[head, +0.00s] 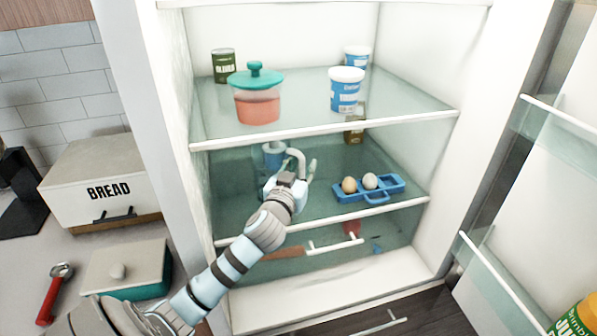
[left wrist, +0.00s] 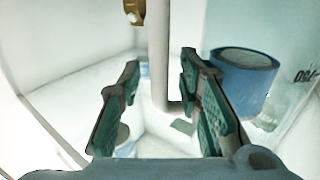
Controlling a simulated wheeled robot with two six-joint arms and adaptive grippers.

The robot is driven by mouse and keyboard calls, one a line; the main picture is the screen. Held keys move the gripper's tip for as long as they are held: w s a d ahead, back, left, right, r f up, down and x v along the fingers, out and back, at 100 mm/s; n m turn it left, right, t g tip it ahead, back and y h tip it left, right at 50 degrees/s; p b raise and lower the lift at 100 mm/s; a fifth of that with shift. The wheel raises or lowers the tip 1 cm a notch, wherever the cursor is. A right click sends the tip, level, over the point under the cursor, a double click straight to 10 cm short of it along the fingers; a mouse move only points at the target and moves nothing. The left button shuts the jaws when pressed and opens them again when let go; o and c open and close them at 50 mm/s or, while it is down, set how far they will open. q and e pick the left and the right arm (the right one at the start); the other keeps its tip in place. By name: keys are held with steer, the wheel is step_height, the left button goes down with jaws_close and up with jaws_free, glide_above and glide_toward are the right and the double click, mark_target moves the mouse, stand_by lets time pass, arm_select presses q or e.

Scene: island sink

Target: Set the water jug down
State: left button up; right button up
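The water jug (head: 273,154) appears as a bluish, partly see-through vessel on the fridge's middle level, at the left. In the left wrist view, what looks like its blue rim (left wrist: 245,72) and clear body lie right of my fingers. A white hooked bar (head: 297,154), apparently its handle, also shows in the left wrist view (left wrist: 158,50). My left gripper (head: 300,170) is inside the fridge at this bar. Its green-padded fingers (left wrist: 160,65) stand open on either side, with visible gaps. The gripper and arm hide the jug's base. My right gripper is not in view.
A blue egg holder (head: 376,196) with two eggs stands to the right on the same level. The shelf above (head: 300,137) holds a green-lidded pot (head: 257,105), a can and white-blue tubs. The open door (head: 540,190) stands at the right.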

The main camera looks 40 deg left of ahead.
arm_select(q)
steer(key=v, duration=1.2)
